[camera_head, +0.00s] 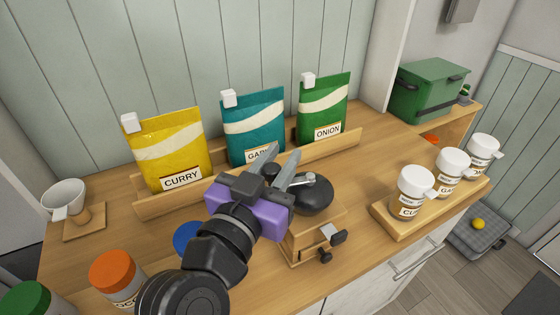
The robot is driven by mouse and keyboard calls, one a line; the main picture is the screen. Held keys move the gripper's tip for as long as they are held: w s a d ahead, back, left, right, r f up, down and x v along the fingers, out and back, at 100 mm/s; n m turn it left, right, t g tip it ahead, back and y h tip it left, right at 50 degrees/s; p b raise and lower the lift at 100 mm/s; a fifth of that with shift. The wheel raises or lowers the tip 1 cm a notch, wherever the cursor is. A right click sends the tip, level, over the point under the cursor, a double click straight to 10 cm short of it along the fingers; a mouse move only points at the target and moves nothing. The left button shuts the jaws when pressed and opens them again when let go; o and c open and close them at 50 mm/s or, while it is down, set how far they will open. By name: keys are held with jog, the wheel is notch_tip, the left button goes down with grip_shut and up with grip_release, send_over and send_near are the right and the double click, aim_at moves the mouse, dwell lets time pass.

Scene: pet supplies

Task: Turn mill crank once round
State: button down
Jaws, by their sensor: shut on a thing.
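The mill has a wooden box body (313,240) with a black dome (316,196) on top, and stands on the counter in the middle. Its metal crank arm (298,181) runs left from the hub at the dome's top toward my gripper. My gripper (279,161) is shut on the crank's dark knob (271,170), to the left of the dome. The fingers partly hide the knob. My purple and black wrist hides part of the mill's left side.
Yellow curry (170,145), teal (254,122) and green onion (324,105) pouches stand in a wooden rack behind. White jars stand on a tray (393,221) at right. A cup (63,196) and orange-lidded jar (112,271) are at left. A green box (430,88) sits back right.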

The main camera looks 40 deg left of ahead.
aim_at(267, 179)
jog(key=c, duration=1.1)
grip_release()
jog(key=shift+c, duration=0.2)
jog(key=b+v, duration=0.1)
jog(key=v, duration=0.6)
jog(key=shift+s, duration=0.2)
jog(key=shift+s+d, duration=0.1)
jog(key=shift+s, duration=0.05)
jog(key=shift+c, duration=0.5)
